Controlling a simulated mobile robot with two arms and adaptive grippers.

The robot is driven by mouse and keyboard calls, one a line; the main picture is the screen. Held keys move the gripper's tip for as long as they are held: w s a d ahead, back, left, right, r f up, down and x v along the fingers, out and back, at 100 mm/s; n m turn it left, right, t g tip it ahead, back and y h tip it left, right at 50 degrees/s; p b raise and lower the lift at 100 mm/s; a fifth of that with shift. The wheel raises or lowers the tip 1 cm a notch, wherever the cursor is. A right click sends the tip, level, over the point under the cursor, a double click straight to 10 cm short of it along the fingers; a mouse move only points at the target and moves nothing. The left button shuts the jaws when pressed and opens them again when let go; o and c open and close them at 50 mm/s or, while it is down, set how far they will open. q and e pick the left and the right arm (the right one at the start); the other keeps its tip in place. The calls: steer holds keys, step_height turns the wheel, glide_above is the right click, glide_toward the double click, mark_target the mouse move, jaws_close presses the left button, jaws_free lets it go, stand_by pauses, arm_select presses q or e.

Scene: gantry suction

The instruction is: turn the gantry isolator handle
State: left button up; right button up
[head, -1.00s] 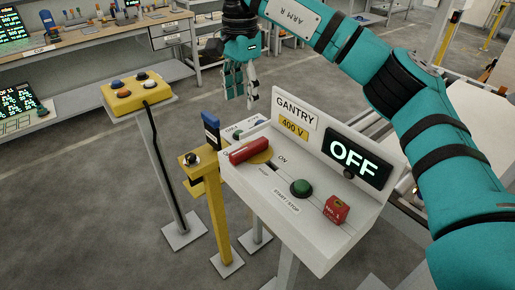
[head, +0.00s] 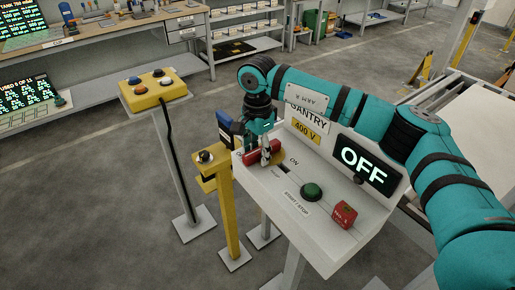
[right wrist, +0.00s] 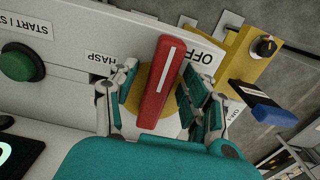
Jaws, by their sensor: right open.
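The red isolator handle (head: 250,158) with a white stripe sits on a yellow disc on the white gantry panel (head: 328,236). In the right wrist view the handle (right wrist: 166,72) points up beside the OFF label (right wrist: 202,57). My right gripper (head: 266,148) is down at the handle and hides part of it. In the right wrist view its open fingers (right wrist: 164,95) stand on both sides of the handle, with gaps showing. The display (head: 365,163) reads OFF. My left gripper is out of view.
The panel also carries a green button (head: 312,192) and a red lock box (head: 344,214). A yellow post with a black knob (head: 205,157) and a blue-handled switch (right wrist: 262,103) stand close by. A yellow button box (head: 153,92) stands further left.

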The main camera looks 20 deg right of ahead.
steer(key=shift+a, duration=0.1)
jaws_close()
steer(key=shift+w, duration=0.1)
stand_by(0.4)
